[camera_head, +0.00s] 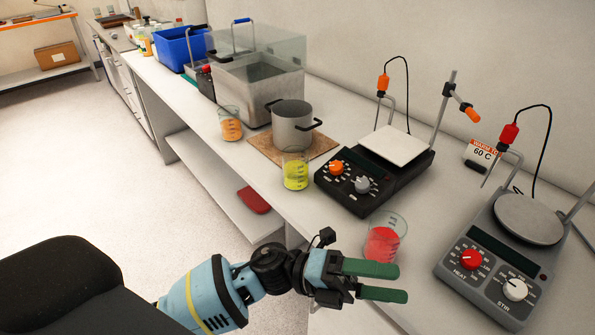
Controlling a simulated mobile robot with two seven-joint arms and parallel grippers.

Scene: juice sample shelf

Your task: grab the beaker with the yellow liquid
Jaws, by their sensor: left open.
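The beaker with yellow liquid (296,174) stands upright on the white bench, between the pot and the black hotplate. My left gripper (385,282) has green fingers, is open and holds nothing. It is at the bench's front edge, to the right of and nearer than the yellow beaker, apart from it. Its fingertips are just in front of a beaker with red liquid (382,244); I cannot tell whether they touch it. A beaker with orange liquid (230,127) stands farther back on the left. My right gripper is not in view.
A metal pot (292,128) stands on a brown board (262,149) behind the yellow beaker. A black hotplate (345,200) is right of it, a grey hotplate (470,275) farther right.

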